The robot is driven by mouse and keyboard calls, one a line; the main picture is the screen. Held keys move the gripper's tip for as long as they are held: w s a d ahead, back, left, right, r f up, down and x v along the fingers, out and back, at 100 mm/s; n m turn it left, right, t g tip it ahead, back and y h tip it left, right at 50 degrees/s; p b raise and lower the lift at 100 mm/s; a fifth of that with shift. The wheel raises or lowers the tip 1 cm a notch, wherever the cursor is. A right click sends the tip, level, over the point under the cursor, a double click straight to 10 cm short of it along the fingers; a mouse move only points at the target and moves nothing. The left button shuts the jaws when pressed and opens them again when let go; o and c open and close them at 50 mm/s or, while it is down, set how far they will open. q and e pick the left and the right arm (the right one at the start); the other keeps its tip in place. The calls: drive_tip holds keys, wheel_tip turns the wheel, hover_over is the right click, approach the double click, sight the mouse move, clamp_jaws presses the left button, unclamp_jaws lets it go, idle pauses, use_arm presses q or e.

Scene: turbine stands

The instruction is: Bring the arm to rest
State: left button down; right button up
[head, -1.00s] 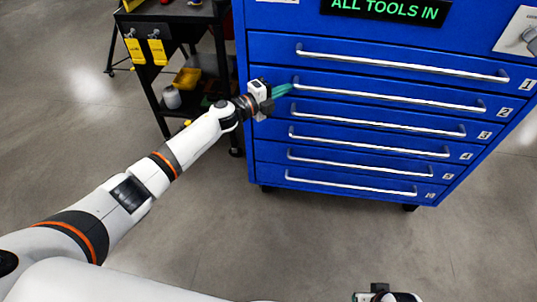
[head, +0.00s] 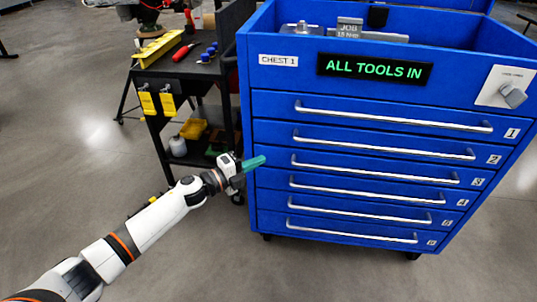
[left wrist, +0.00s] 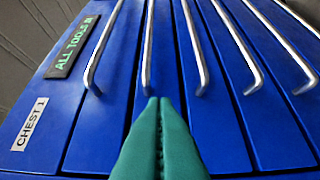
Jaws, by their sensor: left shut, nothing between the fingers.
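My left gripper (head: 254,162) is in front of the left edge of the blue tool chest (head: 246,110). Its green fingers are shut with nothing between them. In the left wrist view the fingers (left wrist: 158,105) point at the drawer fronts, close to a handle end. I cannot tell whether they touch the chest. All the drawers look closed. The display (head: 374,68) on the chest reads "ALL TOOLS IN". My right gripper is not in view.
A black cart (head: 205,70) with tools on top and yellow tags stands left of the chest. A grey knob (head: 513,95) sits on the chest's upper right. The grey floor (head: 60,170) at the left is clear.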

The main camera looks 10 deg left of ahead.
use_arm(q)
drive_tip(key=s+a+f+n+g+y, duration=0.25)
drive_tip(key=s+f+n+y, duration=0.35)
drive_tip(key=s+f+n, duration=0.7)
drive_tip(key=s+a+f+n+g+y, duration=0.1)
drive_tip(key=s+f+n+g+y, duration=0.45)
drive_tip(key=s+f, duration=0.75)
drive_tip(key=s+f+n+g+p, duration=0.2)
drive_tip(key=s+f+p, duration=0.2)
drive_tip(key=s+p, duration=0.4)
drive_tip(key=s+a+f+n+g+p, duration=0.1)
drive_tip(key=s+f+p, duration=0.4)
drive_tip(key=s, duration=1.6)
drive_tip(key=n+g+p, duration=0.1)
drive_tip(key=n+p, duration=0.1)
drive_tip(key=p, duration=0.2)
drive_tip(key=shift+s+a+f+g, duration=0.2)
drive_tip(key=shift+a+g, duration=0.05)
drive_tip(key=shift+g, duration=0.05)
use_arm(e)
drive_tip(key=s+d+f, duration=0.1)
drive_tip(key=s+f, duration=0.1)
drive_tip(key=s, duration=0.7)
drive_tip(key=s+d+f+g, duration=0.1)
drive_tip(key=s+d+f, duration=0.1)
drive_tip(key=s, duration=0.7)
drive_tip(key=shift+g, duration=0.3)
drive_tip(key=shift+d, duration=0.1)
